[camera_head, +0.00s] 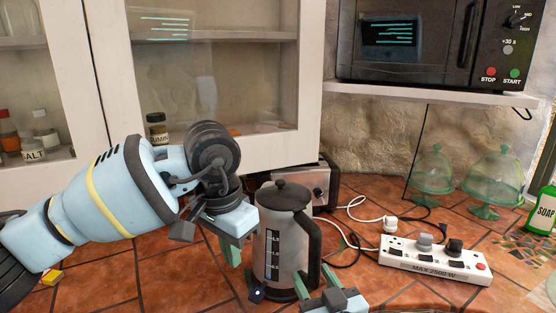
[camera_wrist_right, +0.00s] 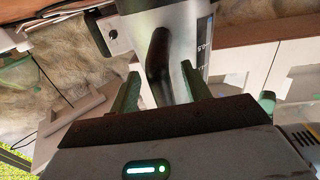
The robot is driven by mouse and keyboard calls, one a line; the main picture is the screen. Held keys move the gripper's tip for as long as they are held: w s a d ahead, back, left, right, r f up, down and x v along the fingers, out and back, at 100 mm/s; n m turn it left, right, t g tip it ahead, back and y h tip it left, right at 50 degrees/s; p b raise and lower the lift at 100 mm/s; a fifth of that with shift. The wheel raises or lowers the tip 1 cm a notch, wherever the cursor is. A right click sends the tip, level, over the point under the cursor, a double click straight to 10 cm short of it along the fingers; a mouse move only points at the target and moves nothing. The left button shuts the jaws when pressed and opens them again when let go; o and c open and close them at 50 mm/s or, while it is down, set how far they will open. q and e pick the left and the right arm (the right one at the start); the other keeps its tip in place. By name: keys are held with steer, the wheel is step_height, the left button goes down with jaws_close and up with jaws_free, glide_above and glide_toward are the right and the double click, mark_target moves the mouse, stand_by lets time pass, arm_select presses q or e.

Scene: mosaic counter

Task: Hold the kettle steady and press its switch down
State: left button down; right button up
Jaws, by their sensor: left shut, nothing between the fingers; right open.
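The kettle (camera_head: 270,222) is a grey metal cylinder with a dark lid and level marks, standing upright on the tiled counter. Its dark handle (camera_head: 314,245) is on the right side. A small dark blue switch (camera_head: 257,294) with a light dot is at its lower left base. My left gripper (camera_head: 248,280) is shut and empty, its green fingers pointing down beside the kettle, just above the switch; contact cannot be told. My right gripper (camera_head: 316,280) is open at the kettle's lower right. In the right wrist view, the handle (camera_wrist_right: 158,65) appears between its open fingers (camera_wrist_right: 160,92).
A toaster (camera_head: 318,185) stands behind the kettle. A white power strip (camera_head: 435,261) with plugs and cables lies to the right. Glass domes (camera_head: 433,172) and a green soap bottle (camera_head: 542,210) are further right. A microwave (camera_head: 430,40) sits on a shelf above.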

steer(key=v, duration=1.2)
